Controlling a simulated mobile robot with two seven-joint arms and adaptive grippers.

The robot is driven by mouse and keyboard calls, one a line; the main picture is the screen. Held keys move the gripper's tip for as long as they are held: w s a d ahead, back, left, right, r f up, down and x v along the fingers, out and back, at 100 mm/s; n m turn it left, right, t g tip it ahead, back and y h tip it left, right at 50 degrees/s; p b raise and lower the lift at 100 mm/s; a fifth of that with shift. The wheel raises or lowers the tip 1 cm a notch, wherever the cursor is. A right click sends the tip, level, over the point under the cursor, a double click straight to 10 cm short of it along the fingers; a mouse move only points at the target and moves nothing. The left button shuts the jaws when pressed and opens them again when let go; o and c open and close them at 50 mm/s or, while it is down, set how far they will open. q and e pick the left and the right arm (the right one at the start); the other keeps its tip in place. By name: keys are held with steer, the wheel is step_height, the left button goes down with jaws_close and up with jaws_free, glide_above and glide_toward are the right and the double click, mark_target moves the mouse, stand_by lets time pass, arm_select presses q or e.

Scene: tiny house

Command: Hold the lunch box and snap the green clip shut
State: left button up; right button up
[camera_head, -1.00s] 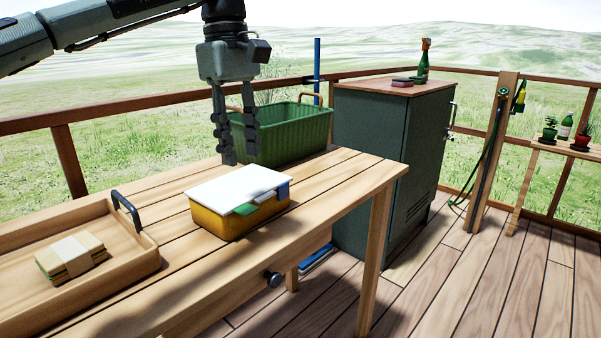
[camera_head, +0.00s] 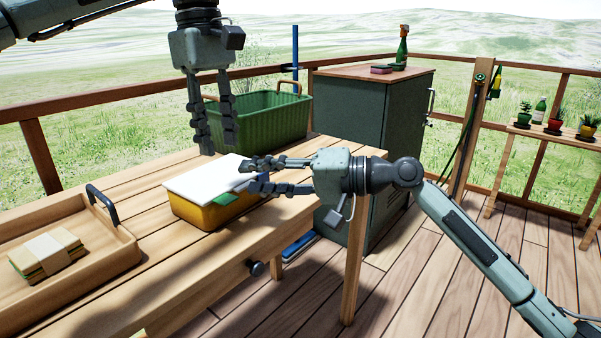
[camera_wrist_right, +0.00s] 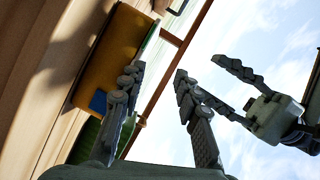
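The lunch box (camera_head: 196,213) is a yellow box with a white lid (camera_head: 203,180), sitting on the wooden table. A green clip (camera_head: 226,199) shows at the lid's front edge and seems to stick outward; its far part is behind my right fingers. My right gripper (camera_head: 248,176) is open and empty, with its fingertips close to the lid's right side; contact cannot be told. My left gripper (camera_head: 218,146) points down, open and empty, above and behind the box. The right wrist view shows the box's yellow side (camera_wrist_right: 112,62) and a blue clip (camera_wrist_right: 98,102), which is hidden in the head view.
A wooden tray (camera_head: 117,245) with a wrapped stack (camera_head: 46,253) stands left of the box. A green basket (camera_head: 275,118) is behind it. A dark green cabinet (camera_head: 365,120) stands beyond the table's right end. The table's front strip is clear.

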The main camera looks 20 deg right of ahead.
steer(key=w+d+g, duration=0.1)
steer(key=d, duration=0.1)
steer(key=d+f+m+g, duration=0.1)
steer(key=d, duration=0.1)
steer(key=w+d+m, duration=0.1)
steer(key=d, duration=0.1)
steer(key=shift+w+d+f+g, duration=0.2)
steer(key=shift+w+d+g, duration=0.05)
steer(key=shift+w+g, duration=0.15)
steer(key=shift+g, duration=0.3)
steer(key=x, duration=0.6)
steer(key=shift+w+a+f, duration=0.15)
steer(key=shift+a+f, duration=0.05)
steer(key=shift+a, duration=0.05)
jaws_close()
